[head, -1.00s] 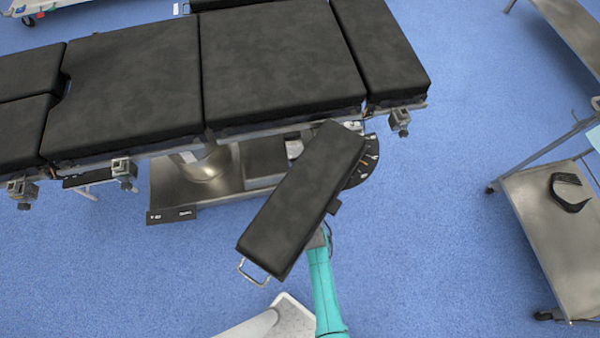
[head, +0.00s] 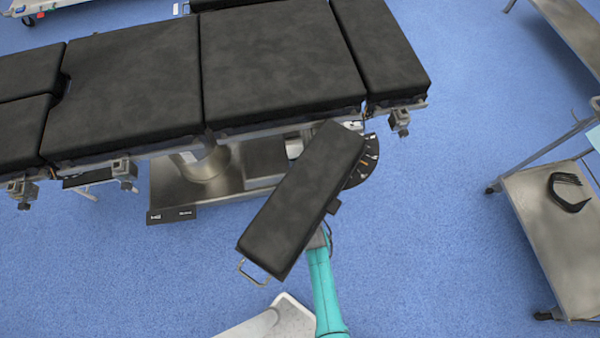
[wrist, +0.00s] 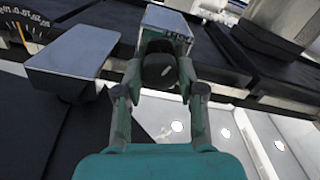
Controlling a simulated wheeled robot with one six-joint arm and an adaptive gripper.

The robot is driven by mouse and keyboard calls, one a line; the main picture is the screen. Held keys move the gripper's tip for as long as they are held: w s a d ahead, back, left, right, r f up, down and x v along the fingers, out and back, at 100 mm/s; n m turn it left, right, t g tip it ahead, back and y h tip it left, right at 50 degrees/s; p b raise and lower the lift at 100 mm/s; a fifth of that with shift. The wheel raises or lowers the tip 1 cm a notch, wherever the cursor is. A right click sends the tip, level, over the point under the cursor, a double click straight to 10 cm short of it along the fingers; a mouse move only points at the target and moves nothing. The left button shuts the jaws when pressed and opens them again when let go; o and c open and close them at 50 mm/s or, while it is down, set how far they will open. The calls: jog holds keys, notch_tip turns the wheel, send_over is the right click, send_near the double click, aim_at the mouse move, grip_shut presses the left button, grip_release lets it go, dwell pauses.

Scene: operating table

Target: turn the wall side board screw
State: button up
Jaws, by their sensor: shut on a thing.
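The side board (head: 300,200) is a black padded board that sticks out at an angle from the operating table's near side. Its screw shows in the wrist view as a dark round knob (wrist: 158,70) under the table's edge, in front of a metal block (wrist: 166,24). My gripper (wrist: 160,62) has its two fingers on either side of the knob and is shut on it. In the head view the board hides my gripper and the screw; only part of my teal arm shows below the board.
The operating table (head: 280,60) with black pads fills the upper left. A dial with marks (head: 367,162) sits beside the board's far end. A second metal block (wrist: 72,58) is close to my gripper's left. A steel trolley (head: 550,240) stands at right. Blue floor between is clear.

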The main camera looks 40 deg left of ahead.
jog(key=o, duration=1.1)
jog(key=shift+o, duration=0.2)
jog(key=v, duration=1.1)
jog(key=shift+s+d, duration=0.3)
jog(key=shift+d, duration=0.1)
